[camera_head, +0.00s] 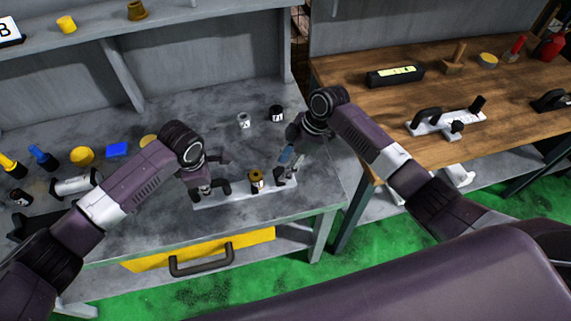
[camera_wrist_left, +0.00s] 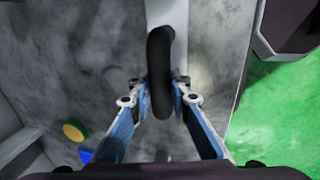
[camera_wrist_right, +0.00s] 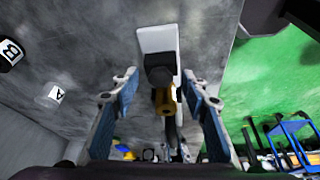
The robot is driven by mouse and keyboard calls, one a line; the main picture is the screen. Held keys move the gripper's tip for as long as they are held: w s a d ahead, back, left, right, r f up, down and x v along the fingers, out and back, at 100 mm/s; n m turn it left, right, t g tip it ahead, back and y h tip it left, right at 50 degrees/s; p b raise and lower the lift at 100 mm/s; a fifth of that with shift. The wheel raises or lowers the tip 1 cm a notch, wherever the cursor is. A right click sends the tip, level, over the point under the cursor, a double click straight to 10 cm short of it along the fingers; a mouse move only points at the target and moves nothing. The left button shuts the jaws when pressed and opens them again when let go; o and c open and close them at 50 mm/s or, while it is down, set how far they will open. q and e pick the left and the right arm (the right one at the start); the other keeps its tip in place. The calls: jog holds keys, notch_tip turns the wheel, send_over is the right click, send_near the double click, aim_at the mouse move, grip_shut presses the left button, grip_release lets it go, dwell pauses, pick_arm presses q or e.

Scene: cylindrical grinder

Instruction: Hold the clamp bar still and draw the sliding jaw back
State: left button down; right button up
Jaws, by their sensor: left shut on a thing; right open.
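The clamp bar (camera_head: 232,198) is a pale flat bar lying on the grey bench. It has a black curved handle (camera_wrist_left: 160,60) at its left end. My left gripper (camera_head: 211,184) is shut on this handle, with a finger on each side. A black block (camera_wrist_right: 160,68), apparently the sliding jaw, stands toward the bar's right end, next to a brass-coloured cylinder (camera_head: 256,181). My right gripper (camera_wrist_right: 158,82) is open above the bar's right part. The block shows between its spread fingers, and I see no finger touching it. In the head view the right fingers partly hide the block.
Two small labelled weights, white (camera_head: 243,120) and black (camera_head: 277,113), stand behind the bar. Yellow and blue items (camera_head: 116,149) lie at left. A similar clamp (camera_head: 446,121) lies on the wooden bench (camera_head: 380,110). The bench's front edge is close to the bar.

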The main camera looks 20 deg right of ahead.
pick_arm(q)
jog(key=shift+a, duration=0.1)
pick_arm(e)
jog(key=v, duration=1.2)
pick_arm(q)
jog(key=c, duration=1.7)
grip_release()
jog(key=r, duration=0.4)
jog(key=s+r, duration=0.1)
jog(key=r, duration=0.2)
jog(key=s+r, duration=0.1)
jog(key=r, duration=0.3)
jog(key=shift+s+r, duration=0.2)
jog(key=shift+r, duration=0.15)
